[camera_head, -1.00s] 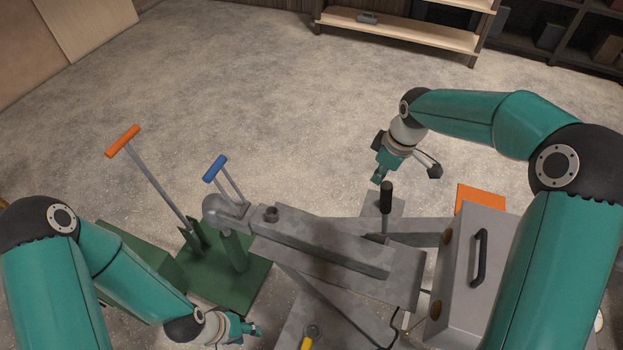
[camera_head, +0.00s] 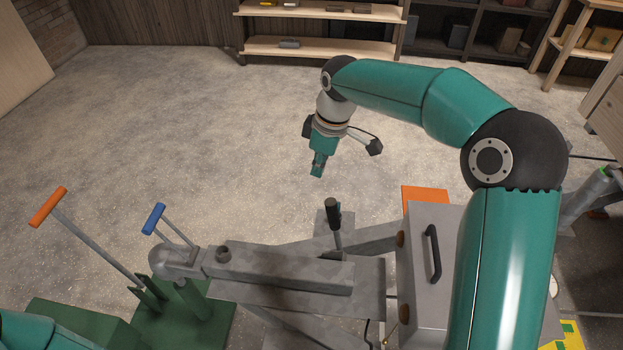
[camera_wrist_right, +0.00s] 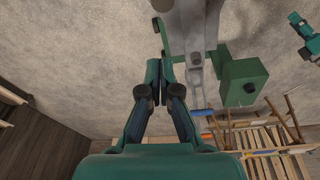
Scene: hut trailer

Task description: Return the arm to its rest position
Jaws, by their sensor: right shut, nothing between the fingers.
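My right arm reaches in from the right in the head view. Its gripper (camera_head: 317,170) points down over open floor, beyond the trailer's grey drawbar (camera_head: 290,270) and a lever with a black grip (camera_head: 333,213). In the right wrist view the fingers (camera_wrist_right: 162,88) are together, with nothing between them. The gripper is apart from the trailer parts. My left arm shows only as a teal piece at the lower left edge of the head view, and its gripper is out of frame.
A grey box with a black handle (camera_head: 433,254) stands beside my right arm. Shelves (camera_head: 320,47) line the back. The floor between is clear.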

